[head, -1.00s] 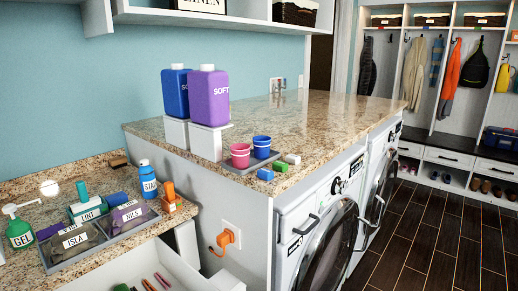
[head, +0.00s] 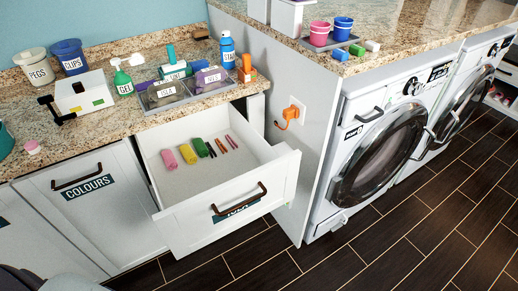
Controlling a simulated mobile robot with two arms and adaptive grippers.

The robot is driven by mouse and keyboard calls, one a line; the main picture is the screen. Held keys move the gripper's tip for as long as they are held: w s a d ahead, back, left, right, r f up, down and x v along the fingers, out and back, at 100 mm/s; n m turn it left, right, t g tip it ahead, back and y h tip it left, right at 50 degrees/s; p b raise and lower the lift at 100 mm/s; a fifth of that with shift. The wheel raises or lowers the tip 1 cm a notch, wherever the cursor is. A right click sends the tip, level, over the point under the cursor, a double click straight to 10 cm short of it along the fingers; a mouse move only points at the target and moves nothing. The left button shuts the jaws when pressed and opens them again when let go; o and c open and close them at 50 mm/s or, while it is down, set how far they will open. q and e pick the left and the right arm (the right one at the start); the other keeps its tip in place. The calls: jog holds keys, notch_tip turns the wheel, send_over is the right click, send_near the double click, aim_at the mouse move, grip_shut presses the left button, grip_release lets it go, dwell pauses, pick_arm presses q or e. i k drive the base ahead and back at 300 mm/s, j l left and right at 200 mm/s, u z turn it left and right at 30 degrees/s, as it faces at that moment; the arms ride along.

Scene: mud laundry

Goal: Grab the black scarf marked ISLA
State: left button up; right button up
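The black scarf marked ISLA (head: 166,100) looks like a dark folded bundle with a white label. It lies in the left compartment of a grey divided tray (head: 186,100) on the granite counter, behind the open drawer. A bundle marked NILS (head: 211,80) lies in the right compartment, beside it.
An open white drawer (head: 225,201) juts out below the tray, holding several small coloured items. A green GEL bottle (head: 123,80), a LINT box (head: 175,72) and a blue bottle (head: 227,50) crowd the tray. A washer (head: 375,165) stands right. Floor is clear.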

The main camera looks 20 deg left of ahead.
aim_at(160, 94)
jog(key=u, duration=1.3)
jog(key=i+j, duration=0.2)
jog(key=j, duration=0.15)
jog(key=i+j+z, duration=0.1)
jog(key=j, duration=0.3)
jog(key=i+j+z, duration=0.1)
jog(key=i+j, duration=0.15)
jog(key=j, duration=0.15)
jog(key=i+j, duration=0.15)
jog(key=j, duration=0.2)
